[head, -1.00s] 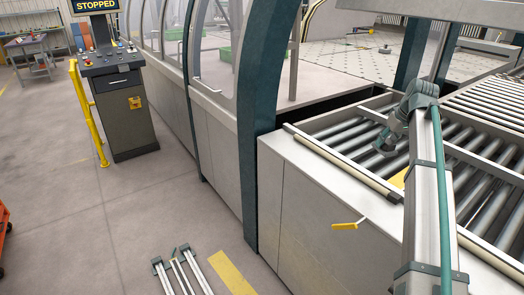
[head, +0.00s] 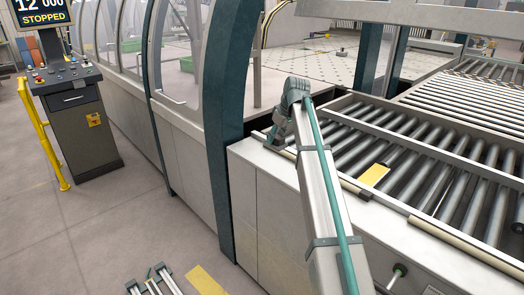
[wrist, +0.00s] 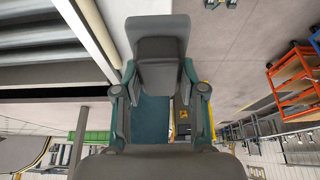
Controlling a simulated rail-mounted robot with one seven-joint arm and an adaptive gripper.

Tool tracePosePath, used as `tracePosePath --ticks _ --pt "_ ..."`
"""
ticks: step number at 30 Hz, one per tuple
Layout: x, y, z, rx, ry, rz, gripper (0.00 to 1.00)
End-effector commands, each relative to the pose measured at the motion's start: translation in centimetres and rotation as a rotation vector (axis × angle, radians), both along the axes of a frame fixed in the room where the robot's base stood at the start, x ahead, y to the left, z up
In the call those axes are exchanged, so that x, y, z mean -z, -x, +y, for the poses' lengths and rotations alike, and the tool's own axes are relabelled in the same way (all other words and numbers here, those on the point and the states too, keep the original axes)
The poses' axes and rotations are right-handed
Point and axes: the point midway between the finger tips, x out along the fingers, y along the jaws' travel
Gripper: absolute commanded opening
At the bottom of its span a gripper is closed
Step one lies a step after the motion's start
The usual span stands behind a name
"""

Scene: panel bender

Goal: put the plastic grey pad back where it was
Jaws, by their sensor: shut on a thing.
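My gripper (head: 275,137) is at the near left corner of the roller table (head: 345,180), by the dark green post. In the wrist view my gripper (wrist: 158,85) is shut on a grey block, which I take to be the plastic grey pad (wrist: 158,50). The fingers hide part of it, and in the head view it is too small to tell from the gripper. A yellow plate (head: 375,175) lies on the rollers, right of my arm.
The dark green post (head: 222,120) and the clear curved guard (head: 180,60) stand close beside my gripper. A control console (head: 75,110) with a yellow rail (head: 43,135) is at the left. The floor between console and machine is clear.

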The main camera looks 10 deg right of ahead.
Motion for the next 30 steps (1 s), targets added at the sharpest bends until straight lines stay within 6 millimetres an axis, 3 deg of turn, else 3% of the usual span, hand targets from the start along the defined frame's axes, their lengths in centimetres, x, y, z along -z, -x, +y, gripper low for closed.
tracePosePath --ticks 1,6,12,16,26,30 --pt "0.2 -1.6 0.2 -0.001 0.000 0.003 0.08" --pt "1.8 -5.4 0.8 -0.001 0.000 0.003 0.08" --pt "5.0 -8.4 1.3 0.001 0.000 0.002 0.08" --pt "6.7 -9.6 1.6 0.000 0.000 0.001 0.08" --pt "8.5 -11.0 1.8 0.000 0.000 0.000 0.08" --pt "10.6 -10.9 1.8 0.001 0.000 0.002 0.08"
